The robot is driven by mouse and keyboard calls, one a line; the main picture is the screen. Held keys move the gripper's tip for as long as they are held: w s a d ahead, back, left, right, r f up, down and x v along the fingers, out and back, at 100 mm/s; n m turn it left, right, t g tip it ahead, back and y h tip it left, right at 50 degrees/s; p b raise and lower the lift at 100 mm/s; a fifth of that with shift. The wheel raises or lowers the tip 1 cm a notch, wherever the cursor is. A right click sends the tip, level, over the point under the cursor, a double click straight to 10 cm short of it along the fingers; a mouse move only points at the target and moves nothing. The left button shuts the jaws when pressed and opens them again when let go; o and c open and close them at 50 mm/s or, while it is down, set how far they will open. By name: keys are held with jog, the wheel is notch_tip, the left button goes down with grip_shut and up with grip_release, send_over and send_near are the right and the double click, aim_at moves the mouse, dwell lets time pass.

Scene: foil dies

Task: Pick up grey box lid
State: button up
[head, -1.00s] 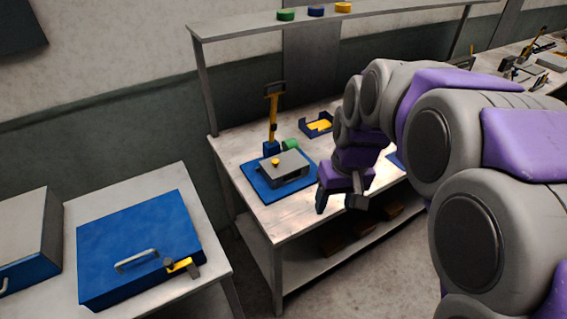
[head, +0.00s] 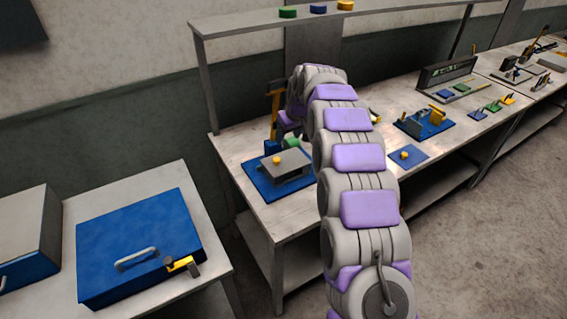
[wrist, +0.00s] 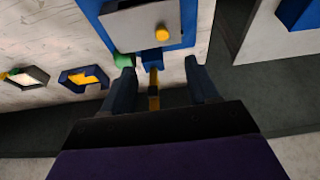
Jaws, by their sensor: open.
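The grey box lid (head: 292,161) with a yellow knob (head: 277,160) sits on a grey box on a blue base plate (head: 262,188). In the wrist view the lid (wrist: 130,22) is at the top, with its yellow knob (wrist: 161,34) near its right side. My gripper (wrist: 157,62) is open and empty, its two dark fingers spread, apart from the lid. In the head view my gripper is mostly hidden behind my arm, near the far side of the lid.
A yellow upright lever (head: 274,112) with a blue foot stands just behind the lid; it shows between my fingers in the wrist view (wrist: 153,92). A green piece (head: 292,142) lies beside it. A large blue box (head: 140,240) is on the left table.

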jog(key=b, duration=0.2)
send_over(277, 159)
jog(key=s+d, duration=0.2)
notch_tip(277, 159, down, 11)
jog(key=shift+w+f, duration=0.2)
jog(key=shift+f, duration=0.15)
jog(key=shift+a+b+x, duration=0.25)
jog(key=shift+b+x, duration=0.15)
jog(key=shift+x, duration=0.85)
jog(key=shift+a+b+x, duration=0.3)
jog(key=shift+b+x, duration=0.05)
jog(key=shift+x, duration=0.85)
jog(key=shift+r, duration=0.15)
jog(key=shift+d, duration=0.15)
jog(key=shift+c, duration=1.3)
grip_shut()
